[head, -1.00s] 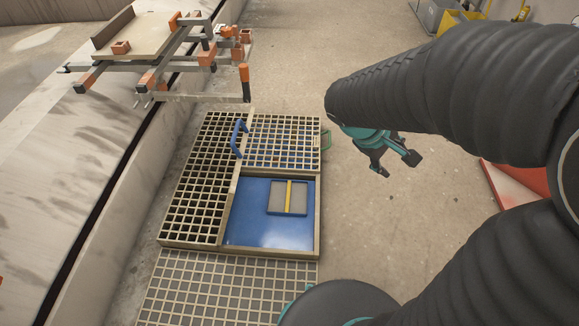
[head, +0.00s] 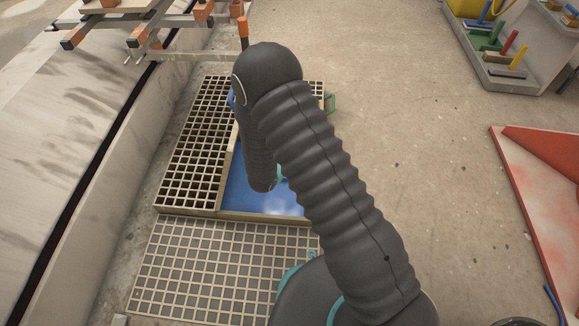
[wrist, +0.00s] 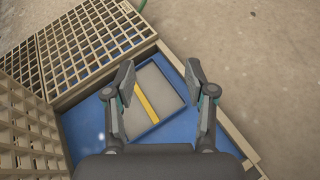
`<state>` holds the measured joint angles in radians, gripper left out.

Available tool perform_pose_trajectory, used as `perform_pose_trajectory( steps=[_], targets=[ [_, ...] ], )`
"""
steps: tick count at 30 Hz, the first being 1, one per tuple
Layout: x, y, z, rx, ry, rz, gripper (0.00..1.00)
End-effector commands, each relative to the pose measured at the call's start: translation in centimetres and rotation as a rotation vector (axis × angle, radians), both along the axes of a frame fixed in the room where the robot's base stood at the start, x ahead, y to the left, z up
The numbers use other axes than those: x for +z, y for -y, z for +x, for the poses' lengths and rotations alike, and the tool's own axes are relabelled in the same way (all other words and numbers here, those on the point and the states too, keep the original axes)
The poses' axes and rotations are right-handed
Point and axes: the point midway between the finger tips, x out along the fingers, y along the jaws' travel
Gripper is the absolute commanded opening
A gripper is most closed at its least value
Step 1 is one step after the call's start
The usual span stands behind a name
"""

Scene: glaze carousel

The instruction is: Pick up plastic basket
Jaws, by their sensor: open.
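The plastic basket (wrist: 162,100) is a shallow grey box with a blue rim and a yellow bar across it. It sits inside the blue-floored pit (wrist: 85,128), framed by grating. In the wrist view my gripper (wrist: 159,78) is open, its two fingers on either side of the basket in the picture, nothing between them gripped. I cannot tell how far above the basket the fingers are.
Slatted grating (head: 193,150) borders the pit, with another grating panel (head: 215,270) in front. A conveyor-like wall stands left. A grey tray of coloured-handled tools (head: 495,60) and a red-and-white panel (head: 545,175) lie at right. The concrete floor between is clear.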

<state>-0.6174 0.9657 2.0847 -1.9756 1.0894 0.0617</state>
Motion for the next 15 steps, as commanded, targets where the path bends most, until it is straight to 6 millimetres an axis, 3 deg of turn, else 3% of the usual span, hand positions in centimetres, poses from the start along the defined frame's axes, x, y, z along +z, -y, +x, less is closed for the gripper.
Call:
perform_pose_trajectory(
  steps=[1, 6, 11, 15],
  targets=[
    [-3.1, -1.3, -0.5, 0.069, -0.026, -0.028, 0.55],
    [-9.1, -4.6, -2.0, 0.249, -0.079, -0.084, 0.55],
    [-11.8, -6.0, -2.9, 0.332, -0.105, -0.107, 0.55],
    [-12.9, -6.1, -2.2, 0.348, -0.109, -0.110, 0.55]
  ],
)
